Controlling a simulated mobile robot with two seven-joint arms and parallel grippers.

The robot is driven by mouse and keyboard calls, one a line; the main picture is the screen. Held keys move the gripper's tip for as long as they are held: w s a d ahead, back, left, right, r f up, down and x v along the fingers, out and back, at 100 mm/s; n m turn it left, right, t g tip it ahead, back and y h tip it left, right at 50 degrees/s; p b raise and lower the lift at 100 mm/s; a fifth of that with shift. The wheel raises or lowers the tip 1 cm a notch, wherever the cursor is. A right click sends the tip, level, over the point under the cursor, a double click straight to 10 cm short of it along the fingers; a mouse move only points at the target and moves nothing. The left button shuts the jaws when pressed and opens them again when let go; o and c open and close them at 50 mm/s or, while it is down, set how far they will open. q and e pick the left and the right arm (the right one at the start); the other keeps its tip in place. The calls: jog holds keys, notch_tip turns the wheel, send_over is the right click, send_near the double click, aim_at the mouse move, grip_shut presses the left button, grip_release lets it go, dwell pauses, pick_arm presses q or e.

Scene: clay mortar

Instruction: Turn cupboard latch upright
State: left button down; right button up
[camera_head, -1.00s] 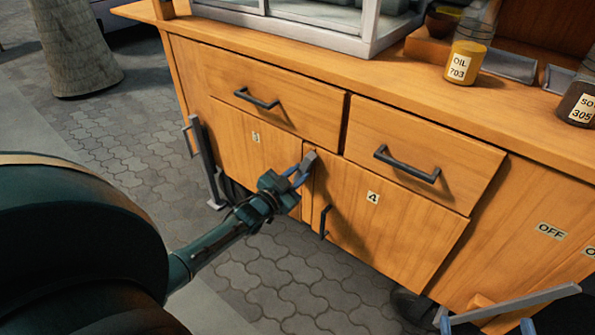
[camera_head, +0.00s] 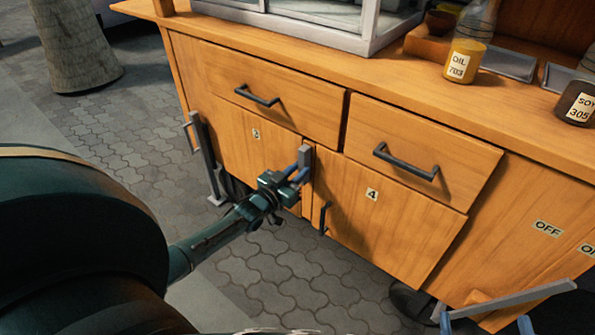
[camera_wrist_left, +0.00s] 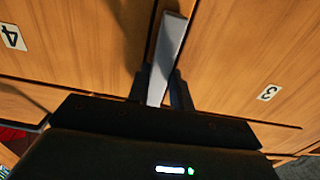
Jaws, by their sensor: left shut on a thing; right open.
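The cupboard latch (camera_head: 305,156) is a short grey bar at the seam between door 3 (camera_head: 240,145) and door 4 (camera_head: 390,220), just below the drawers. It looks close to upright in the head view. In the left wrist view the latch (camera_wrist_left: 170,45) runs up between the fingers, slightly tilted. My left gripper (camera_head: 298,173) is shut on the latch's lower part, with a dark finger on each side in the left wrist view (camera_wrist_left: 160,85). Two blue fingertips at the lower right of the head view appear to be my right gripper (camera_head: 485,322), open; its body is out of frame.
Dark handles sit on the left drawer (camera_head: 257,97), the right drawer (camera_head: 405,162) and door 4. A grey bracket (camera_head: 203,155) stands at the left. A grey bar (camera_head: 520,297) crosses near my right gripper. Jars (camera_head: 464,60) and a glass case stand on the counter (camera_head: 420,80).

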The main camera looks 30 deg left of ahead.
pick_arm(q)
jog(key=c, duration=1.2)
grip_release()
jog(key=shift+c, duration=0.2)
jog(key=s+a+p, duration=0.1)
jog(key=s+p, duration=0.3)
jog(key=s, duration=0.9)
pick_arm(e)
jog(key=g+h, duration=0.1)
jog(key=d+m+g, duration=0.1)
jog(key=shift+s+f+g+h, duration=0.1)
jog(key=shift+s+g+h, duration=0.3)
pick_arm(q)
jog(key=shift+r, duration=0.1)
